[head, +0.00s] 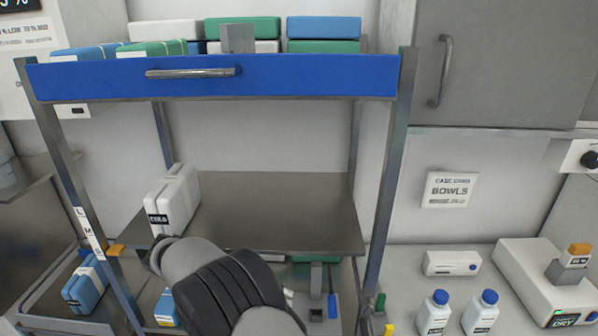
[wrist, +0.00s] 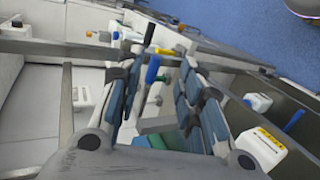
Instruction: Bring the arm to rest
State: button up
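My arm (head: 225,285), grey and black, reaches up from the bottom of the head view in front of the metal rack's lower part. My gripper is not clearly visible there. In the wrist view my gripper (wrist: 158,68) has its two dark padded fingers apart, with a wide gap between them. No object is clearly held. Blue and green items show through the gap, seemingly beyond the fingers.
The rack has a blue drawer front (head: 270,76) above and a grey shelf (head: 290,205) bearing a white pack (head: 173,200). White bottles (head: 434,312) stand on the right counter, near a white box (head: 540,275). Rack posts flank my arm.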

jog(key=s+d+r+t+y, duration=0.1)
jog(key=s+d+r+y, duration=0.85)
jog(key=d+r, duration=0.55)
jog(key=s+d+f+t+y, duration=0.1)
jog(key=s+d+t+y, duration=0.15)
jog(key=s, duration=0.35)
jog(key=s+d+f+t+y, duration=0.1)
jog(key=s+d+f+t, duration=0.15)
jog(key=s, duration=0.35)
jog(key=f+b, duration=0.2)
jog(key=b, duration=0.1)
jog(key=a+f+b, duration=0.1)
jog(key=f+b, duration=0.1)
jog(key=shift+s+f+b, duration=0.15)
jog(key=shift+f+b, duration=0.25)
